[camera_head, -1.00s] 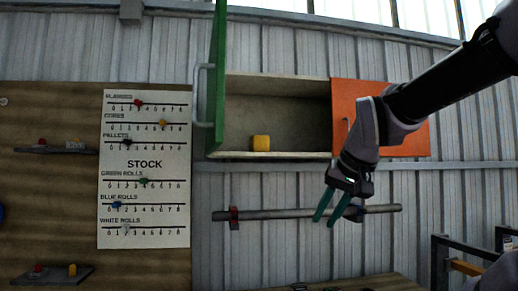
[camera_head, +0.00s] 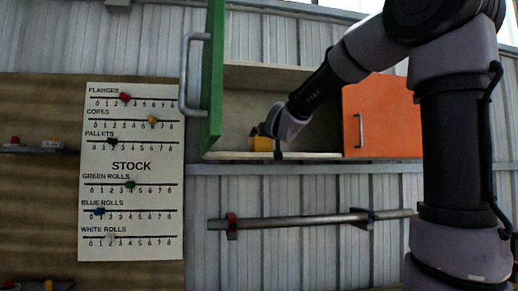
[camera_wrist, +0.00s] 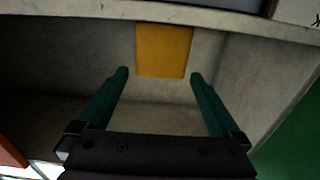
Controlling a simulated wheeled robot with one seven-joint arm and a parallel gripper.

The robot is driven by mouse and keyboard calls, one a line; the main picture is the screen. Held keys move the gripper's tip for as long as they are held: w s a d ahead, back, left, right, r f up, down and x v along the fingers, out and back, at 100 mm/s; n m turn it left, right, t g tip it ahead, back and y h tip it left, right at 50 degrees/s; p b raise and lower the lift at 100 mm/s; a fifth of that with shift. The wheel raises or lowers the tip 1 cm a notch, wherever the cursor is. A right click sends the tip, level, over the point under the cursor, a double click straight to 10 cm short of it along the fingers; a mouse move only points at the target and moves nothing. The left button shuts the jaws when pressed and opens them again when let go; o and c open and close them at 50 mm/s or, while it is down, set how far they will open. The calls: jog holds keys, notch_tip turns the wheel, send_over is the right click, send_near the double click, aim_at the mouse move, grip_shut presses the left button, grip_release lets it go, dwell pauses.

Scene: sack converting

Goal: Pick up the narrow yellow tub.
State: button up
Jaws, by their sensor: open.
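The narrow yellow tub (camera_head: 262,144) sits at the front of the open wall cabinet's floor, partly hidden by my arm's end. In the wrist view the tub (camera_wrist: 164,48) is upper middle, lined up with the gap between my fingers. My gripper (camera_wrist: 159,75) is open, with one teal finger on each side and nothing held. The fingertips are close to the tub's near end; I cannot tell whether they reach alongside it. In the head view my wrist hides the fingers.
The cabinet (camera_head: 232,155) has its green door (camera_head: 212,80) swung open at left. An orange door (camera_head: 383,118) covers its right part. A horizontal pipe (camera_head: 300,221) runs below. A stock board (camera_head: 131,190) hangs at left.

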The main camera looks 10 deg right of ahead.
jog(key=w, duration=1)
jog(key=c, duration=1.2)
jog(key=shift+o, duration=0.2)
jog(key=shift+r, duration=0.1)
notch_tip(320, 180, up, 10)
